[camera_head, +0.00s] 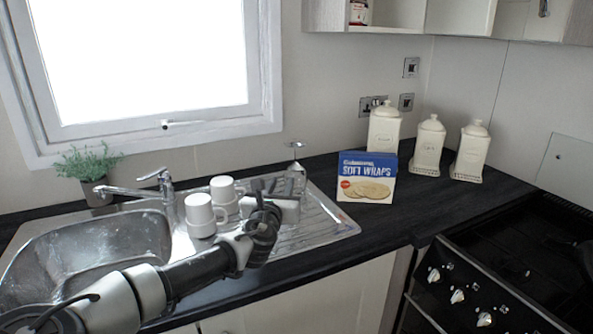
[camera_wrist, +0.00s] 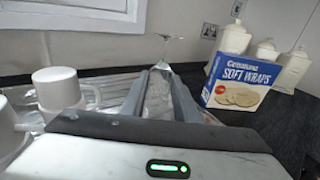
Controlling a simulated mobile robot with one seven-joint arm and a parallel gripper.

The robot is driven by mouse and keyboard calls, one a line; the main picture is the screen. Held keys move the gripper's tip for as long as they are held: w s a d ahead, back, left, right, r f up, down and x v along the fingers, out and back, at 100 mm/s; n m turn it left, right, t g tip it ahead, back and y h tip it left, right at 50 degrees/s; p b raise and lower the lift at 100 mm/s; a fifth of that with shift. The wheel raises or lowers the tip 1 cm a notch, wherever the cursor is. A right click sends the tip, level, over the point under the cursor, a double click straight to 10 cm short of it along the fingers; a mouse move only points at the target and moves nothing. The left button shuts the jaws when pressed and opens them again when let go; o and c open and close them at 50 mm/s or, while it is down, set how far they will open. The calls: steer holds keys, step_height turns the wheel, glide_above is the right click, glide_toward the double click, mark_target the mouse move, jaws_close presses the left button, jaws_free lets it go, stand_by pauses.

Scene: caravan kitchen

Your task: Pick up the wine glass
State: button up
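The wine glass (camera_head: 296,172) is clear and stands upside down at the back right of the metal drainer, with its foot on top. In the wrist view, the wine glass (camera_wrist: 158,98) shows between the two fingers of my gripper (camera_wrist: 160,78). Its stem and round foot rise above the fingertips. In the head view, my gripper (camera_head: 274,188) reaches over the drainer towards the glass, and its front partly hides the glass's lower part. The fingers lie on either side of the bowl. I cannot tell whether they touch it.
Two white mugs (camera_head: 201,215) (camera_head: 223,190) stand upside down left of my gripper. A blue and white wraps box (camera_head: 366,178) stands right of the glass, before several cream canisters (camera_head: 429,146). The sink (camera_head: 95,250), tap (camera_head: 150,190) and potted plant (camera_head: 92,170) are left.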

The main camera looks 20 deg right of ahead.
steer(key=b, duration=0.1)
glide_toward(295, 165)
steer(key=a+x, duration=0.1)
steer(key=x, duration=0.2)
steer(key=w+d, duration=0.3)
steer(key=w, duration=0.1)
steer(key=shift+d+r+b, duration=0.25)
steer(key=shift+d+b, duration=0.1)
steer(key=shift+b, duration=0.05)
steer(key=shift+w+d, duration=0.15)
steer(key=shift+w, duration=0.05)
steer(key=shift+c, duration=0.5)
jaws_close()
